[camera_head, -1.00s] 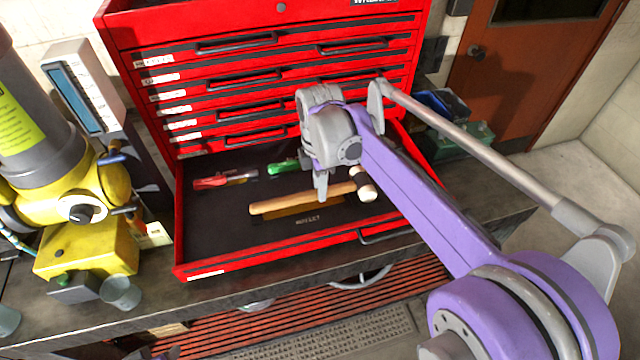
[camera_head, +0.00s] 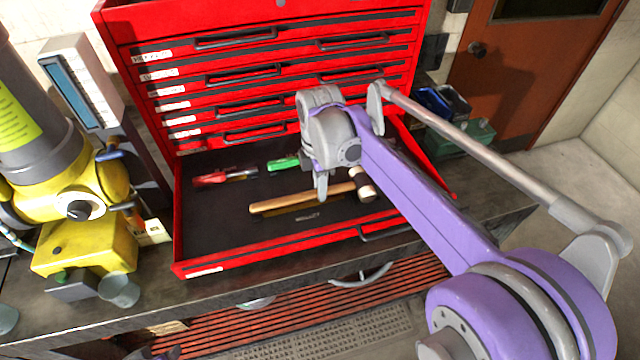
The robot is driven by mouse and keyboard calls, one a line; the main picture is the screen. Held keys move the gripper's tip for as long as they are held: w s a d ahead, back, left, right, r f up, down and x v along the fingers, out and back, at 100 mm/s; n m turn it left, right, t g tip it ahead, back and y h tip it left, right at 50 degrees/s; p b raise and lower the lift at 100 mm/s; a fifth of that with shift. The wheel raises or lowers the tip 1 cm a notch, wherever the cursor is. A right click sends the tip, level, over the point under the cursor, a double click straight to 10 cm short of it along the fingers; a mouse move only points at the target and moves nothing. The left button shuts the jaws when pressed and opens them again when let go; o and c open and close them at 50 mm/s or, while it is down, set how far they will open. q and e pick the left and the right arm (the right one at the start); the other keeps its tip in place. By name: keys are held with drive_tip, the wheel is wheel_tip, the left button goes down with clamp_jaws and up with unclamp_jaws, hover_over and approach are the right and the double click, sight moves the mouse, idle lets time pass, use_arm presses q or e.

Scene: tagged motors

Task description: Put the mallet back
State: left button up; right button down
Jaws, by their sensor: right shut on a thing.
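The mallet (camera_head: 285,202) has a light wooden handle and a dark head with a pale face (camera_head: 366,192). It lies crosswise over the open bottom drawer (camera_head: 215,225) of the red tool chest, handle to the left, head to the right. My right gripper (camera_head: 322,192) reaches down from above and is shut on the handle near the head. The fingers hide part of the handle. A yellowish strip (camera_head: 290,210) and a label reading MALLET (camera_head: 307,217) show on the dark drawer floor just below the handle. I cannot tell whether the mallet touches the floor. My left gripper is not in view.
A red screwdriver (camera_head: 210,179) and a green-handled tool (camera_head: 283,164) lie behind the mallet in the drawer. A yellow and grey machine (camera_head: 85,240) and a grey cup (camera_head: 119,290) stand left of the chest. Boxes (camera_head: 475,133) sit at the right.

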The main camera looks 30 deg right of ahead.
drive_tip(key=c, duration=0.5)
unclamp_jaws()
drive_tip(key=shift+c, duration=0.2)
drive_tip(key=shift+r, duration=0.1)
wheel_tip(320, 180, up, 11)
drive_tip(key=shift+p, duration=0.4)
drive_tip(key=shift+s+f, duration=0.1)
drive_tip(key=shift+f, duration=0.15)
